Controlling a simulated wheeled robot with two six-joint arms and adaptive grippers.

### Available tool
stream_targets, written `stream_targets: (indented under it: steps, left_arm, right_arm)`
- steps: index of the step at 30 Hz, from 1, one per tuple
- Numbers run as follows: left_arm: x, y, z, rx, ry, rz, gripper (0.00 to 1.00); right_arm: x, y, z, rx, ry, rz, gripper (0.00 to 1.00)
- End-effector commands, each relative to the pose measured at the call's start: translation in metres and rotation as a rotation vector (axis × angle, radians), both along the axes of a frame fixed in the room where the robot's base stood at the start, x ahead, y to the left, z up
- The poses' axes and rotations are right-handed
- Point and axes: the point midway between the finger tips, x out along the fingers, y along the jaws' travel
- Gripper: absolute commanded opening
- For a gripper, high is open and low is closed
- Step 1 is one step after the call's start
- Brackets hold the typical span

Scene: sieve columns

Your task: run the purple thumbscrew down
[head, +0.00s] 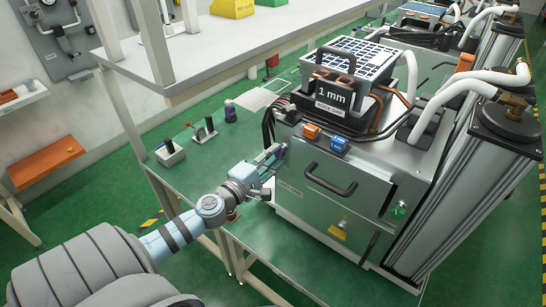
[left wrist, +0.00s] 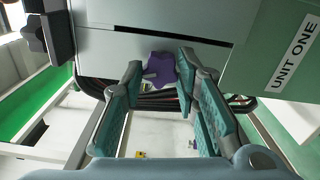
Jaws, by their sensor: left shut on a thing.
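The purple thumbscrew (left wrist: 159,69) is a lobed knob on the side of the grey machine cabinet (head: 345,195). In the left wrist view it sits between the fingertips of my left gripper (left wrist: 160,76), which is shut on it. In the head view the left gripper (head: 272,160) reaches the cabinet's left side, and its fingers hide most of the thumbscrew. The thumbscrew's shaft is hidden, so I cannot tell how far in it sits. My right gripper is not in view.
The cabinet carries a sieve box labelled 1 mm (head: 333,98), an orange latch (head: 312,131) and a blue latch (head: 333,144). Small switch boxes (head: 170,153) stand left on the green bench (head: 215,170). Black cables (left wrist: 160,97) run near my fingers. A black handle (head: 330,180) sticks out in front.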

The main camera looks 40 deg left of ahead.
Motion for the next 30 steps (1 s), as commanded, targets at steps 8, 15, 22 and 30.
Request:
stream_targets:
  steps: [8,15,22,30]
  left_arm:
    - [0.0002,0.0007,0.0004,0.036,0.000,0.002,0.00]
    - [0.0002,0.0007,0.0004,0.036,0.000,0.002,0.00]
    - [0.0002,0.0005,0.0003,0.035,0.000,0.002,0.48]
    - [-0.0011,0.0003,-0.0004,0.036,0.002,0.001,0.48]
  right_arm:
    - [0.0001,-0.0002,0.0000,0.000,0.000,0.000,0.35]
    - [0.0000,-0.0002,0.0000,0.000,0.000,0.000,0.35]
    - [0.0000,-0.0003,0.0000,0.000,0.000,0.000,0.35]
    - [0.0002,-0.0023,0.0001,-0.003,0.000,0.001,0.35]
